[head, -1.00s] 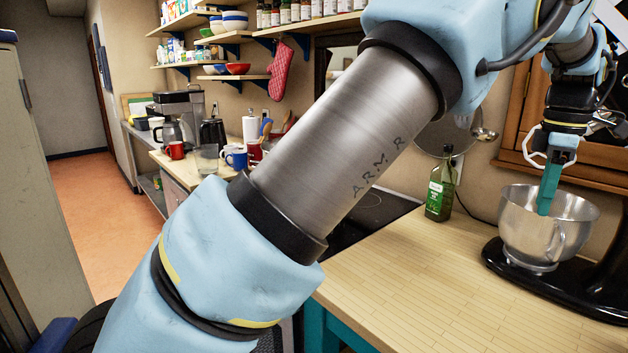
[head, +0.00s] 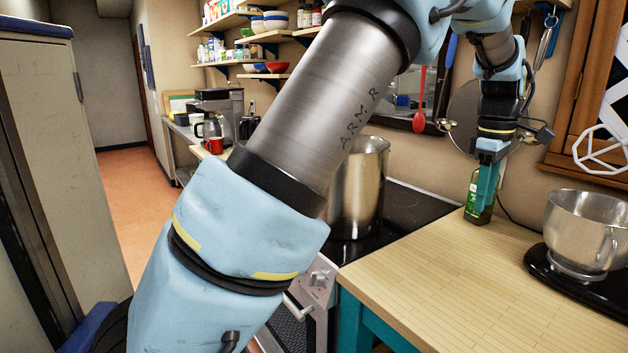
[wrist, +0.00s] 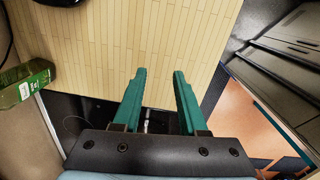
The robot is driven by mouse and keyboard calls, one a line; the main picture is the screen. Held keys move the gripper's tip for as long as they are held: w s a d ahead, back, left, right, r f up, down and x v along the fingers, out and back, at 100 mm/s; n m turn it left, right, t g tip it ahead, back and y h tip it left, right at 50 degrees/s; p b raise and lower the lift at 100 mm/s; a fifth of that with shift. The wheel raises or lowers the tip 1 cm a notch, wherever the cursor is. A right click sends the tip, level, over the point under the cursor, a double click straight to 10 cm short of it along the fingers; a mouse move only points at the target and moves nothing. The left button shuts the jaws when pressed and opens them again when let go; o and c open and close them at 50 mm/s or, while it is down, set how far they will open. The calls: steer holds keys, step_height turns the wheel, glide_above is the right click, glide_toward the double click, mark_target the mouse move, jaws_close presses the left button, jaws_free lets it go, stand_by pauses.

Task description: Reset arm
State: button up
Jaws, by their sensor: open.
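My gripper (head: 484,192) hangs pointing down at the right of the head view, above the wooden counter (head: 450,265) and in front of the green bottle (head: 472,207), partly hiding it. In the wrist view, my gripper (wrist: 160,82) shows two teal fingers spread apart with nothing between them. The counter lies below the fingers there, and the bottle (wrist: 25,85) is at the left edge. The large arm links fill the middle of the head view.
A metal mixing bowl (head: 588,230) sits on a black base at the right. A tall steel pot (head: 358,190) stands on the black stove (head: 415,215). A cabinet (head: 40,130) is at the left. The orange floor (head: 115,215) is clear down the hallway.

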steer(key=w+a+f+m, duration=0.2)
steer(key=w+a, duration=0.1)
steer(key=a, duration=0.8)
steer(key=w+a+f+m, duration=0.1)
steer(key=w+a+f, duration=0.2)
steer(key=a, duration=0.8)
steer(key=s+a+f+m, duration=0.1)
steer(key=s+a, duration=0.1)
steer(key=a, duration=0.5)
steer(key=s+a+f+m+t+b, duration=0.1)
steer(key=s+a+f+m, duration=0.1)
steer(key=a, duration=0.5)
steer(key=shift+s+f, duration=0.15)
steer(key=shift+f, duration=0.15)
steer(key=s+a+f+m, duration=0.1)
steer(key=s+a, duration=0.1)
steer(key=s+a+f, duration=0.1)
steer(key=s+a, duration=0.1)
steer(key=a, duration=0.1)
steer(key=s+a+m, duration=0.1)
steer(key=s+a, duration=0.1)
steer(key=shift+s+a+f+m+t, duration=0.15)
steer(key=shift+a+f+m+t, duration=0.15)
steer(key=shift+f, duration=0.1)
steer(key=shift+c, duration=0.6)
steer(key=shift+s+a, duration=0.1)
steer(key=shift+s, duration=0.05)
steer(key=shift+c, duration=0.4)
